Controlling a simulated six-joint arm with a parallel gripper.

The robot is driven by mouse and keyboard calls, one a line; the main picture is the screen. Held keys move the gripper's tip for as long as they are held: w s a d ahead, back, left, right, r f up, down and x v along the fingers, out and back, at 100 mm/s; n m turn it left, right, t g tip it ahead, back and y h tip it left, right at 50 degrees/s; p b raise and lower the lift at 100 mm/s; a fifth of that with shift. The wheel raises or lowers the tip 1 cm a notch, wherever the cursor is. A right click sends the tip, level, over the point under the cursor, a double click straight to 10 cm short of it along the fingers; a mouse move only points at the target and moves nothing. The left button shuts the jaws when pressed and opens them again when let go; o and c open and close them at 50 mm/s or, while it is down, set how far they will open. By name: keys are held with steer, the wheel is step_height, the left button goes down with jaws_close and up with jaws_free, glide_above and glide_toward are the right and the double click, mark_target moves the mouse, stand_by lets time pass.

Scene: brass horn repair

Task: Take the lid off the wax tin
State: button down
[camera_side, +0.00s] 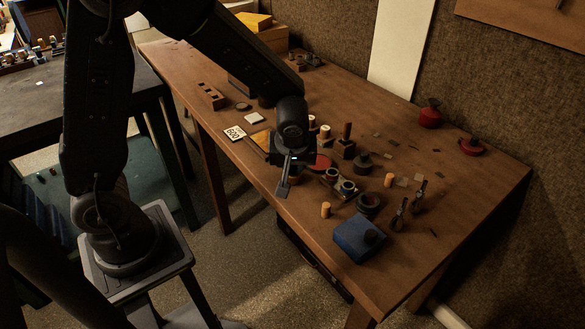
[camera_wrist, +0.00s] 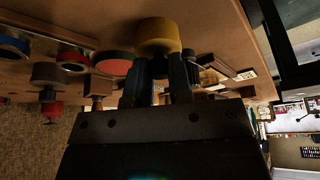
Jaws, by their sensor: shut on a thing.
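A round yellow tin (camera_wrist: 157,33), which I take to be the wax tin, shows at my fingertips in the wrist view. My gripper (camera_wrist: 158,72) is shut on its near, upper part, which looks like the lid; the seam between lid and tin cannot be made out. The two dark fingers stand close together with a small grey part between them. In the side view my gripper (camera_side: 287,180) is low over the front of the bench, and the tin is hidden there. Whether the lid is apart from the tin cannot be told.
A red disc (camera_side: 320,162) lies close beside my gripper on the wooden bench (camera_side: 440,230). Small rings, spools and pegs crowd the area to the right. A blue block (camera_side: 354,242) sits near the front edge. A white card marked 600 (camera_side: 235,132) lies to the left.

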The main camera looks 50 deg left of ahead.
steer(key=shift+f, duration=0.1)
steer(key=shift+r, duration=0.5)
steer(key=r, duration=0.2)
steer(key=a+r, duration=0.1)
steer(key=r, duration=0.1)
steer(key=shift+s, duration=0.25)
steer(key=s+a+r, duration=0.5)
steer(key=a+r, duration=0.1)
steer(key=a, duration=0.3)
steer(key=m+t+h, duration=0.2)
steer(key=m+h, duration=0.1)
steer(key=m, duration=0.6)
glide_above(312, 197)
steer(key=s, duration=0.1)
step_height(312, 197, down, 8)
steer(key=shift+s+d+f, duration=0.1)
steer(key=shift+s+f, duration=0.05)
steer(key=shift+f, duration=2.15)
steer(key=shift+f, duration=0.15)
